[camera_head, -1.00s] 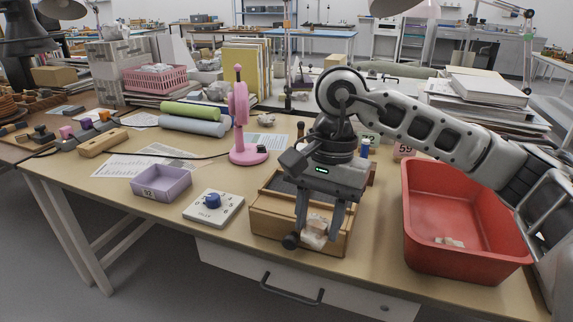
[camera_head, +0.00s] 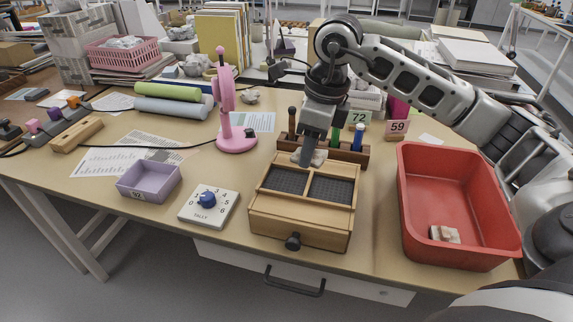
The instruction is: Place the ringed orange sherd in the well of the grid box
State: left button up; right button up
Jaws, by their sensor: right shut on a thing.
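The grid box (camera_head: 346,221) is a wooden box with a dark round drawer knob on its front. Two dark mesh-floored wells lie side by side in its top, and both look empty. My right gripper (camera_head: 310,157) points down at the back edge of the box. It is shut on a small pale piece (camera_head: 319,158), mostly hidden by the fingers; no orange or ring shows on it. Another pale piece (camera_head: 445,234) with a brownish side lies in the red tub (camera_head: 425,165). I cannot make out a ringed orange sherd. My left gripper is out of view.
Left of the box are a tally dial (camera_head: 222,212), a lilac tray (camera_head: 135,194) and a pink stand (camera_head: 236,143). Bare table shows between box and tub.

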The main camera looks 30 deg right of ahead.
aim_at(285, 182)
jog(key=w+f, duration=0.1)
jog(key=f, duration=0.1)
jog(key=w+f, duration=0.2)
jog(key=w+a+f, duration=0.1)
jog(key=w+f, duration=0.1)
jog(key=shift+w, duration=0.25)
notch_tip(285, 182, down, 3)
jog(key=shift+w+f+p, duration=0.1)
jog(key=shift+p, duration=0.2)
jog(key=shift+f, duration=0.1)
jog(key=shift+f, duration=0.15)
jog(key=o, duration=0.7)
